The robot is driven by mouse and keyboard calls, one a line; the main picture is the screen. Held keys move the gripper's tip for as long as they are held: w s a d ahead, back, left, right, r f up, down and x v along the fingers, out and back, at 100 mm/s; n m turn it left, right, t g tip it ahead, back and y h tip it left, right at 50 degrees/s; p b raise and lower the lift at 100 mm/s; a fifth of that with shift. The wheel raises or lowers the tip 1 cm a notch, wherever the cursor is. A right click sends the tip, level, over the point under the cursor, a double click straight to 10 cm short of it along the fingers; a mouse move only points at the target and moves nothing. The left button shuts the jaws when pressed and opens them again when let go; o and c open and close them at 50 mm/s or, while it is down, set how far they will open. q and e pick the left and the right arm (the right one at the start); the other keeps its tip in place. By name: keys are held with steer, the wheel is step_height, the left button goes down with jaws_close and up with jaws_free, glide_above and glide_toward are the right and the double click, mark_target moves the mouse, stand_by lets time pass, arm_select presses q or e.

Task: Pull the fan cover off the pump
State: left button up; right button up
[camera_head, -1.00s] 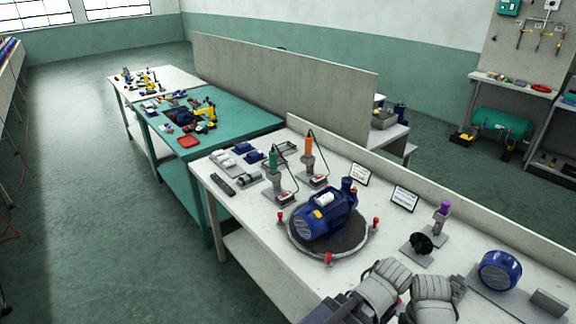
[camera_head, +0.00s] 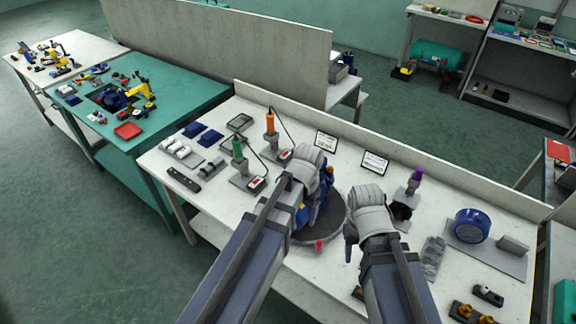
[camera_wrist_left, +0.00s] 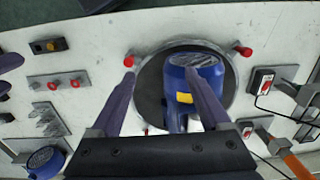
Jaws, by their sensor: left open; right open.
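The blue pump (camera_head: 326,197) lies on a round dark turntable (camera_head: 318,236), mostly hidden in the head view by my left gripper (camera_head: 305,178). In the left wrist view the pump (camera_wrist_left: 178,112) shows a yellow patch, and its fan cover (camera_wrist_left: 203,62) is the round blue end with a dark grille. My left gripper (camera_wrist_left: 160,70) is open above the turntable. One finger overlaps the pump's edge and the other is beside it; contact is not clear. My right gripper (camera_head: 362,222) is open and empty right of the turntable, its fingertips partly hidden.
A blue round piece (camera_head: 472,226) stands on a grey plate at the right. A purple-topped tool (camera_head: 414,180) and a black part (camera_head: 400,212) stand nearer. Green (camera_head: 238,150) and orange (camera_head: 270,122) screwdrivers stand left. Red knobs (camera_head: 319,245) surround the turntable.

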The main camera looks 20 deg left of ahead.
arm_select(q)
steer(key=w+a+r+p, duration=0.1)
steer(key=w+a+r, duration=0.1)
steer(key=w+a+r+p, duration=0.2)
steer(key=r, duration=0.1)
steer(key=shift+w+a+r+p, duration=0.15)
steer(key=shift+w+r+p, duration=0.1)
steer(key=shift+w+p, duration=0.1)
steer(key=shift+w+a+r, duration=0.2)
steer(key=shift+w+a, duration=0.05)
steer(key=shift+a, duration=0.1)
arm_select(e)
step_height(320, 180, up, 6)
steer(key=shift+f, duration=0.1)
arm_select(q)
steer(key=shift+f, duration=0.15)
arm_select(e)
steer(key=shift+f, duration=0.1)
arm_select(q)
steer(key=shift+f+b, duration=2.45)
arm_select(e)
steer(key=shift+f, duration=2.4)
arm_select(q)
steer(key=shift+f, duration=0.15)
arm_select(e)
steer(key=shift+f, duration=0.2)
